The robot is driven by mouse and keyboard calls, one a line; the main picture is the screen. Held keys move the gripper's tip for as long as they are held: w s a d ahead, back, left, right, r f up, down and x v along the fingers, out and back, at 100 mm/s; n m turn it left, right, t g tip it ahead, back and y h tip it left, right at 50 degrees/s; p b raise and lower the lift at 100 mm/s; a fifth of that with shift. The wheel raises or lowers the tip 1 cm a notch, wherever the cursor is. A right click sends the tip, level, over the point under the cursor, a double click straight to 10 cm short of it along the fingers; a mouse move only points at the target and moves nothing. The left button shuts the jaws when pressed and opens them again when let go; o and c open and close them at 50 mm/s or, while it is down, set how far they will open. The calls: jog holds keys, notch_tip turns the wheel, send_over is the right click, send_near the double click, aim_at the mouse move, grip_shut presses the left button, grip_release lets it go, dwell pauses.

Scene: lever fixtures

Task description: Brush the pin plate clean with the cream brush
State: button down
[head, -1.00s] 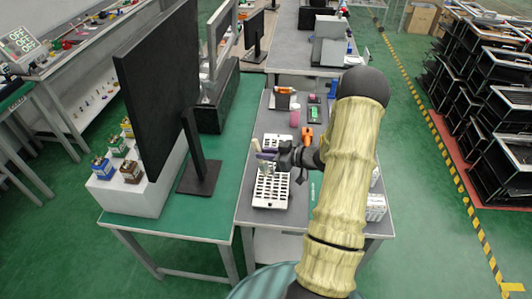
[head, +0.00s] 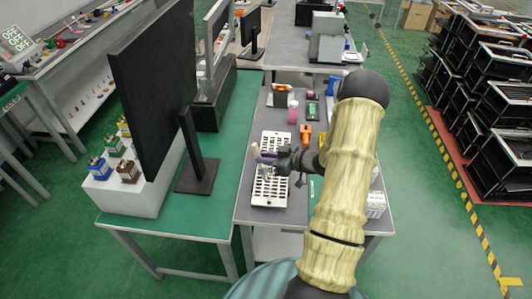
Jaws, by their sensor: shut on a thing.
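The pin plate (head: 268,197) is a white plate with rows of dark slots, lying on the grey bench top. My gripper (head: 268,160) is above its middle part, reaching in from the right. It is shut on the cream brush (head: 256,150), whose pale upper end sticks up at the left of the fingers. A purple part shows at the fingers. The brush's lower end is small and partly hidden by my gripper, so I cannot tell whether it touches the plate.
A black monitor (head: 152,95) stands on the green table at the left. An orange object (head: 305,134), a pink cylinder (head: 293,110) and a blue object (head: 330,86) are behind the plate. A white box (head: 376,205) is at the bench's right edge.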

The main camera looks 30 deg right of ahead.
jog(key=shift+r+p, duration=0.35)
jog(key=shift+w+f, duration=0.15)
